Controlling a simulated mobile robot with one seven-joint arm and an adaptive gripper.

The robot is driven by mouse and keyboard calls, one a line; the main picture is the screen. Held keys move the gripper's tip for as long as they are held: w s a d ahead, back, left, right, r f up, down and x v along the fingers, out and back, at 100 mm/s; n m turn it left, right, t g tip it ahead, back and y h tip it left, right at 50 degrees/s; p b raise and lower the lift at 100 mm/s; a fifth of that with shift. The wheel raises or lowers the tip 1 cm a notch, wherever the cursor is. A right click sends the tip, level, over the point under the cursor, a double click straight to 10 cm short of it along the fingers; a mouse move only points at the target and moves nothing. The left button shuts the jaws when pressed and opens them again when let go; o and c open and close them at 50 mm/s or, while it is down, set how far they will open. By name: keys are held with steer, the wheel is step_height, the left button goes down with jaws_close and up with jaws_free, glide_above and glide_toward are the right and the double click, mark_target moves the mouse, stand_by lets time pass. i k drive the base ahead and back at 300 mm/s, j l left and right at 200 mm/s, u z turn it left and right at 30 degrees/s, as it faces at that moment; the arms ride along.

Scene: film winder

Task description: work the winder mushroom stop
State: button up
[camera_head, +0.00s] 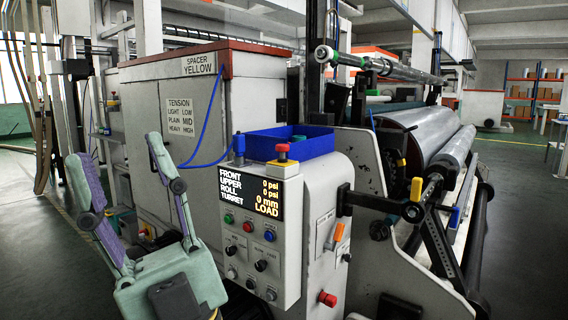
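A red mushroom button on a yellow collar (282,152) stands on top of the winder's white control box (290,240). It looks upright; I cannot tell whether it is pressed. A red knob (327,299) sticks out low on the side of the machine's white housing. My gripper (114,150), green and purple, is at the lower left with its two fingers pointing up and wide apart. It is open and empty, left of the control box and touching none of its buttons in this view.
The box front carries a lit display (251,193) and several small buttons and knobs. Large rollers (425,130) lie at right. Grey floor (525,230) is clear at right.

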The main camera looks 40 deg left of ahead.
mark_target(282, 148)
steer(key=i+j, duration=0.25)
steer(key=i, duration=0.15)
steer(key=i+j+u, duration=0.15)
steer(key=i, duration=0.25)
